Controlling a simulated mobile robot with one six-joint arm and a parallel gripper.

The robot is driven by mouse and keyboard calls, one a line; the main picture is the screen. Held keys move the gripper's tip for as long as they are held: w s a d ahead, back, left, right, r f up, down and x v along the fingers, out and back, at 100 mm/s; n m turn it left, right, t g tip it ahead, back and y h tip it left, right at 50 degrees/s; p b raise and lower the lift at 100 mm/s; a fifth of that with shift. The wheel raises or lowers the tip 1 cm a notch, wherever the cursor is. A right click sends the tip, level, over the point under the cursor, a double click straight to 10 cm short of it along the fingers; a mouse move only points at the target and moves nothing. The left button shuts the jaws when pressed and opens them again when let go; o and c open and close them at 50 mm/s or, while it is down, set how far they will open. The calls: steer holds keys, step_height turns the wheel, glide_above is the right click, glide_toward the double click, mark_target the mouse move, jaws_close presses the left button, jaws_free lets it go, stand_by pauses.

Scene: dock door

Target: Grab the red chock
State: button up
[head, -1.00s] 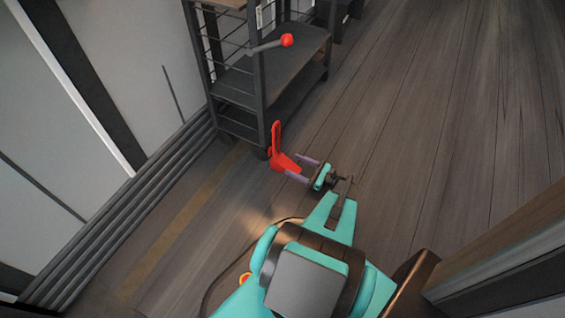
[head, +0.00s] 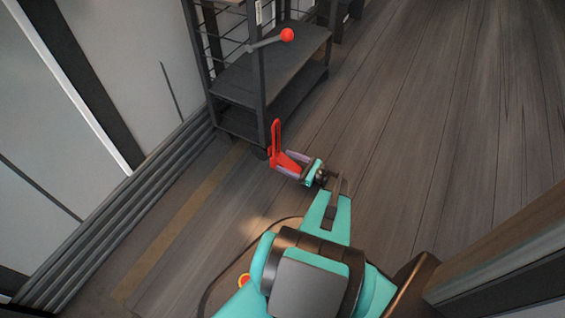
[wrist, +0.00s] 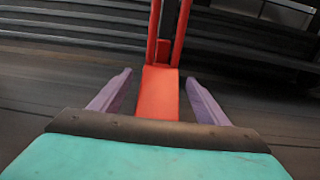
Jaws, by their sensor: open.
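The red chock (head: 285,161) stands on the floor by the foot of the dark shelf cart, with its tall red handle (head: 275,137) upright at its far left end. In the wrist view the chock's red body (wrist: 158,95) runs up the middle, with two red uprights of the handle behind it. My gripper (head: 289,164) is open, with its purple fingers on either side of the chock's body. In the wrist view (wrist: 158,92) a gap shows between the body and each finger. The chock's near end is hidden behind the gripper's dark edge.
The dark shelf cart (head: 262,75) stands just behind the chock, and a lever with a red knob (head: 287,35) sticks out from it. Ribbed grey rails (head: 130,205) run along the wall at left. The wooden floor (head: 430,130) at right is clear.

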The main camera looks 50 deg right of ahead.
steer(key=shift+x, duration=0.75)
steer(key=shift+r, duration=0.1)
steer(key=c, duration=1.7)
